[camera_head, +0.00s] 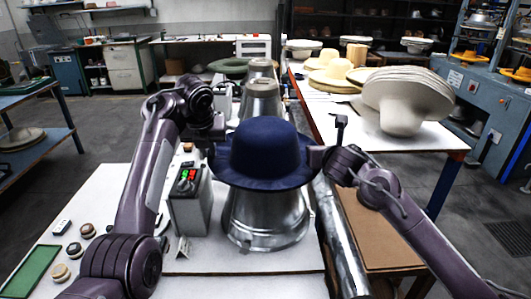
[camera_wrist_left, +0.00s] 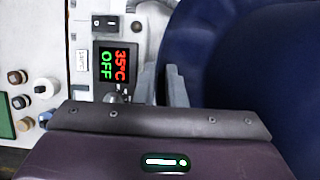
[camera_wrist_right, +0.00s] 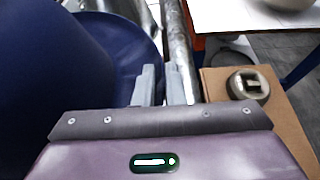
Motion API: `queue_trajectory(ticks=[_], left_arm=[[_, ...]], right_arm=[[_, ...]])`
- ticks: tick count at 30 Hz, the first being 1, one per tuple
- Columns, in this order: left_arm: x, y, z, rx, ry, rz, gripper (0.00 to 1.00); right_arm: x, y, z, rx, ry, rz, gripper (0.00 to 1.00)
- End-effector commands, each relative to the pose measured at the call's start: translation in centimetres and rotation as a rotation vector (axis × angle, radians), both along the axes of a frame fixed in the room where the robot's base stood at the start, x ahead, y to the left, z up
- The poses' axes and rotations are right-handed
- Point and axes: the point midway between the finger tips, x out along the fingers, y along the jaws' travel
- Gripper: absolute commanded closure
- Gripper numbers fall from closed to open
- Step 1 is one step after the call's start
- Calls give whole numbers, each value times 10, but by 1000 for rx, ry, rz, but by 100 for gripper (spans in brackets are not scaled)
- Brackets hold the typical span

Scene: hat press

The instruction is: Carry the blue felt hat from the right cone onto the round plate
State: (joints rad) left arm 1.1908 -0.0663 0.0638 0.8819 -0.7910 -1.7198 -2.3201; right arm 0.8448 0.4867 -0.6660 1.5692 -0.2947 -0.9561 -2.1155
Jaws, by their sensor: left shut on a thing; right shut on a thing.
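The blue felt hat (camera_head: 265,148) is above the nearest metal cone (camera_head: 262,222), whose top it hides. I cannot tell whether it rests on the cone or is lifted. My left gripper (camera_wrist_left: 162,85) is shut on the brim at the hat's left side. My right gripper (camera_wrist_right: 160,85) is shut on the brim at the right side. The hat's brim looks roughly level. The hat also shows at the right of the left wrist view (camera_wrist_left: 245,70) and at the left of the right wrist view (camera_wrist_right: 60,65). I cannot make out a round plate.
More metal cones (camera_head: 262,101) stand behind. A control box (camera_head: 188,205) stands left of the near cone. A metal pipe (camera_head: 340,235) and a brown board (camera_head: 378,240) lie to the right. A table with stacked pale hats (camera_head: 405,100) is at the back right.

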Motion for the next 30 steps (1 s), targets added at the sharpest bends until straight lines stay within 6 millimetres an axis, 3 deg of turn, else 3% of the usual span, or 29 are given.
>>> queue_trajectory(ticks=[8, 30], left_arm=[[0, 1, 23, -1, 0, 2, 100], [0, 1, 108, -1, 1, 3, 100]], right_arm=[[0, 0, 22, 0, 1, 0, 100], [0, 0, 107, 0, 3, -1, 100]])
